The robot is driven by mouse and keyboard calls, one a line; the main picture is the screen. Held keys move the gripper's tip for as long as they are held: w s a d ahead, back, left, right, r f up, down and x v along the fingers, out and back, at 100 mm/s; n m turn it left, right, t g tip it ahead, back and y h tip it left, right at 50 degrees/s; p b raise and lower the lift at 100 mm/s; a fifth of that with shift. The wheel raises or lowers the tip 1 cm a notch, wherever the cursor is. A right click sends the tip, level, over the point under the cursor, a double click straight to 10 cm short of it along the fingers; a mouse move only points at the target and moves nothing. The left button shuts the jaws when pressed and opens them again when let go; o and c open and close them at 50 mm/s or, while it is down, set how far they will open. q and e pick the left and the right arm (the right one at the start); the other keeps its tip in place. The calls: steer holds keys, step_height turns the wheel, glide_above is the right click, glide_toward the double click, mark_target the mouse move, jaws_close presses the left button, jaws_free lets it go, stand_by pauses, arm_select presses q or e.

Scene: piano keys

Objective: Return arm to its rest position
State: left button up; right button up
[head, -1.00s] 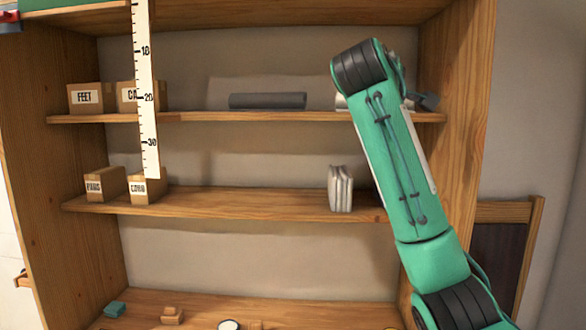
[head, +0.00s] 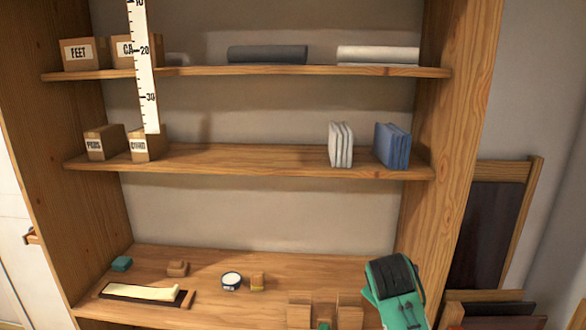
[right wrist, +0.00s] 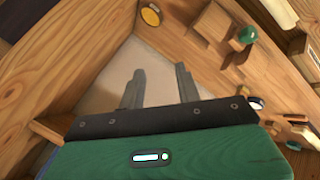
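My right gripper (right wrist: 158,88) shows in the right wrist view with its two dark fingers apart. Only a pale surface shows between them, so it holds nothing. In the head view only a green and black part of my right arm (head: 396,286) shows, at the lower right in front of the bottom shelf. The right gripper itself is outside the head view. My left arm and left gripper are in neither current view.
A wooden shelf unit (head: 458,130) fills the head view. Its bottom board holds a dark tray with a pale bar (head: 142,292), a round tin (head: 231,281) and small wooden blocks (head: 177,268). Grey felt (head: 341,144) and blue felt (head: 391,145) stand on the middle shelf.

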steer(key=s+f+m+g+y, duration=0.1)
steer(key=s+f, duration=0.7)
steer(key=f, duration=0.2)
steer(key=s+f+m+g+y, duration=0.1)
steer(key=s+f, duration=0.3)
steer(key=s, duration=0.6)
steer(key=s+d+f+m+g, duration=0.15)
steer(key=s+f, duration=0.25)
steer(key=s, duration=0.7)
steer(key=s+f+m+g+y, duration=0.15)
steer(key=s+f, duration=0.25)
steer(key=s, duration=0.6)
step_height(320, 180, down, 30)
steer(key=g, duration=0.1)
steer(key=s+d+f+g, duration=0.1)
steer(key=s+d+f, duration=0.2)
steer(key=s+f, duration=1.6)
steer(key=shift+s+f, duration=0.25)
steer(key=shift+f, duration=0.25)
steer(key=shift+h, duration=0.25)
